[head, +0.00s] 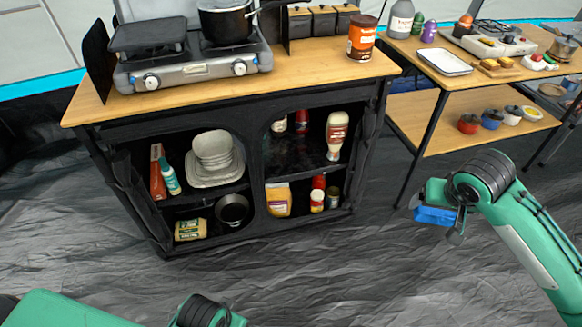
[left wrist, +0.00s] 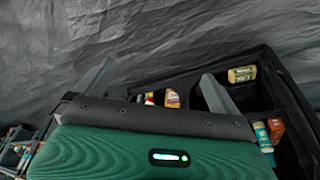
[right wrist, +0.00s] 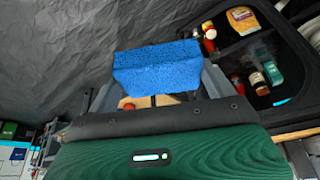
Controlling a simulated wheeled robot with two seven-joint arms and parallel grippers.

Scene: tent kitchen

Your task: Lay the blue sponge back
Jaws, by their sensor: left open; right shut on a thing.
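The blue sponge (head: 434,215) is in my right gripper (head: 445,205), held in the air in front of the side table at the right of the head view. In the right wrist view the sponge (right wrist: 158,68) spans the space between the two fingers, which are shut on it. My left arm's wrist (head: 205,314) shows at the bottom edge of the head view, its fingers out of frame. In the left wrist view my left gripper (left wrist: 155,90) has its fingers wide apart and nothing between them.
A black cabinet (head: 258,140) with a wooden top holds a stove (head: 185,68), bowls (head: 213,155) and bottles. At right, a two-level wooden table (head: 440,124) carries a white tray (head: 444,62), food and several small pots. The grey floor (head: 330,275) in front is clear.

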